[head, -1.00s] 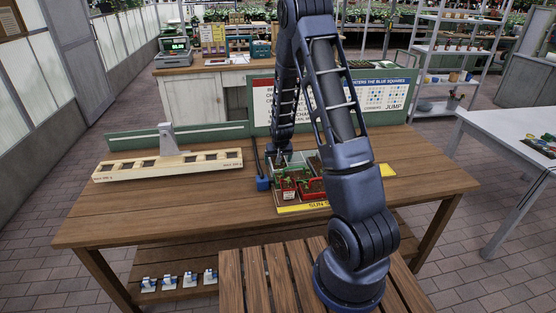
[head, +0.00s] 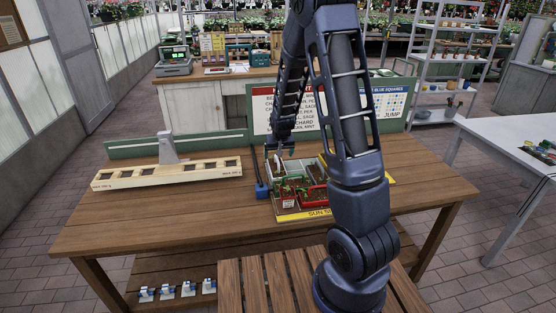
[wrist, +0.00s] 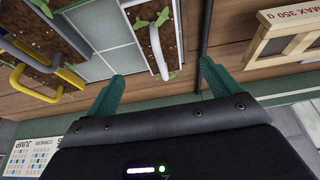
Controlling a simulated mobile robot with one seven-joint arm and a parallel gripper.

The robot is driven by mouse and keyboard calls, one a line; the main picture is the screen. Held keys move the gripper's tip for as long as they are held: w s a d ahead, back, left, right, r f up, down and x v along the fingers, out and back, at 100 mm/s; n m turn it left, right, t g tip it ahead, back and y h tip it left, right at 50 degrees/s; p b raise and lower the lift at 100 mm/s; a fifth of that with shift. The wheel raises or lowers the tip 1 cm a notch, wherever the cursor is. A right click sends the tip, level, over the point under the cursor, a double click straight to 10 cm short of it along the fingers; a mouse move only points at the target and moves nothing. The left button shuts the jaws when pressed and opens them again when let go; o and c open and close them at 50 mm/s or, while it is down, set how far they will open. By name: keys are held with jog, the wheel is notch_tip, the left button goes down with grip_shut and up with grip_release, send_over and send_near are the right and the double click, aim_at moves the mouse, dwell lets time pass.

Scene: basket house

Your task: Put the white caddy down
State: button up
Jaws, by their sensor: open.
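The white caddy (head: 277,169) stands upright in the back left part of the sorting board, with dark soil and green sprouts in it. In the wrist view its soil (wrist: 163,32) and pale loop handle (wrist: 157,52) show near the top middle. My gripper (head: 281,152) is just above and behind it in the head view. In the wrist view my two teal fingers (wrist: 161,72) are spread wide, one on each side of the handle's line, with nothing between the tips. The handle looks clear of the fingers. The board's yellow front edge (head: 302,215) is partly hidden by my arm.
Red caddies (head: 286,198) stand in front on the board. A yellow-handled caddy (wrist: 18,80) is at left in the wrist view. A blue block with a dark rod (head: 262,190) is left of the board. A wooden slotted beam (head: 168,172) lies further left; the front left table is clear.

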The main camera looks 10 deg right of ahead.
jog(key=s+d+r, duration=0.3)
jog(key=s+r, duration=0.4)
jog(key=r, duration=0.3)
jog(key=s+d+r, duration=0.2)
jog(key=s+r, duration=0.6)
jog(key=r, duration=0.2)
jog(key=s+d+r, duration=0.1)
jog(key=s+r, duration=0.3)
jog(key=s, duration=0.6)
jog(key=s+d+r, duration=0.2)
jog(key=s+r, duration=0.1)
jog(key=s, duration=0.7)
jog(key=shift+d+r, duration=0.25)
jog(key=shift+r, duration=0.1)
